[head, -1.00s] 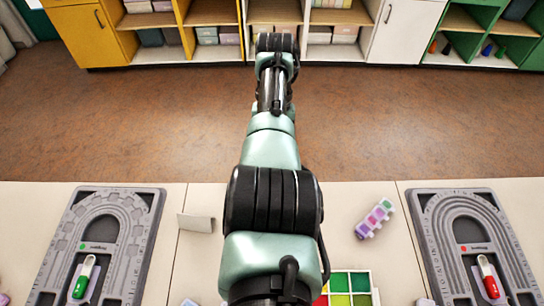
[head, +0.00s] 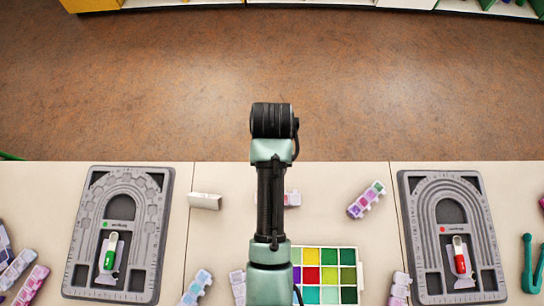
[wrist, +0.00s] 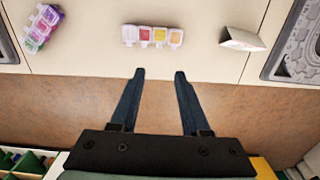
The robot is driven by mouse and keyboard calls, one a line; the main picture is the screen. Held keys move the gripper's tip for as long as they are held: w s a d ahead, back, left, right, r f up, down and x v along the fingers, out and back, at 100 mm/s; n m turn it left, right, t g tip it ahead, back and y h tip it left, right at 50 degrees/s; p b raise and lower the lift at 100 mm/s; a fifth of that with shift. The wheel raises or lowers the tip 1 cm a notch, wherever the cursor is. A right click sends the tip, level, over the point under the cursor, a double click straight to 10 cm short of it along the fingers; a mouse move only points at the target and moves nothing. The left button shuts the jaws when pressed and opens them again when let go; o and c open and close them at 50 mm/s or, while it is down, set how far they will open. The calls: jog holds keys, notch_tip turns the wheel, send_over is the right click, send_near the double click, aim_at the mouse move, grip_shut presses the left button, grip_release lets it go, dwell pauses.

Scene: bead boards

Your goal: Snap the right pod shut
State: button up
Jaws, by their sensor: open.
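My gripper (wrist: 160,73) is open and empty in the wrist view, its two dark blue fingers apart near the table edge. It is hidden in the head view. A clear bead pod with red, yellow and orange cells (wrist: 152,36) lies beyond the fingertips, not touching them; in the head view it is partly behind my arm (head: 292,199). A purple, pink and green pod (head: 367,199) lies tilted to the right of it; it shows at upper left in the wrist view (wrist: 43,28). I cannot tell which pod is meant or whether any lid is up.
Grey bead boards stand left (head: 160,215) and right (head: 409,215), holding a green (head: 110,255) and a red (head: 460,257) tipped piece. A white folded card (head: 205,201) lies left of my arm. A colour grid tray (head: 359,288) and more pods are near.

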jog(key=f, duration=0.8)
jog(key=s+f, duration=0.1)
jog(key=f, duration=0.3)
grip_shut()
